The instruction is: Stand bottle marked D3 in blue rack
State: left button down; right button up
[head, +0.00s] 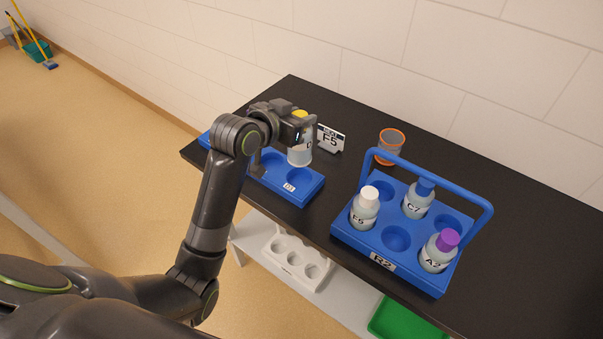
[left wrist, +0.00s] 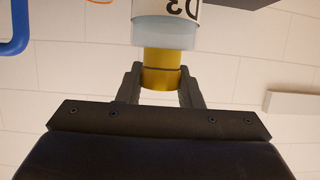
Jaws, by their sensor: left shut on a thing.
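My left gripper (head: 302,122) is shut on the yellow cap of the bottle marked D3 (head: 300,154). The bottle hangs upright over the far side of a low blue rack (head: 312,188); I cannot tell its exact height above it. In the left wrist view the fingers (left wrist: 160,84) grip the yellow cap from both sides, and the bottle's pale body (left wrist: 165,32) and D3 label show. The low rack has a small tag that seems to read D3 and an empty round hollow in view; my arm hides its left part. My right gripper is out of view.
A blue handled carrier marked R2 (head: 383,263) holds bottles E5 (head: 364,210), C7 (head: 418,200) and A2 (head: 438,252), with empty hollows between. An orange-rimmed cup (head: 389,146) and a sign reading F5 (head: 331,138) stand behind. The black table's right side is clear.

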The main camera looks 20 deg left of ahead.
aim_at(292, 151)
pick_arm(q)
notch_tip(292, 151, down, 9)
jog(key=shift+r+p, duration=0.1)
jog(key=shift+p, duration=0.2)
jog(key=shift+f, duration=0.25)
jog(key=c, duration=1)
grip_release()
jog(key=shift+s, duration=0.1)
jog(key=shift+r, duration=0.15)
jog(key=shift+s+a, duration=0.1)
jog(key=b+v, duration=0.1)
jog(key=v, duration=1)
jog(key=shift+s+r, duration=0.2)
jog(key=shift+s, duration=0.2)
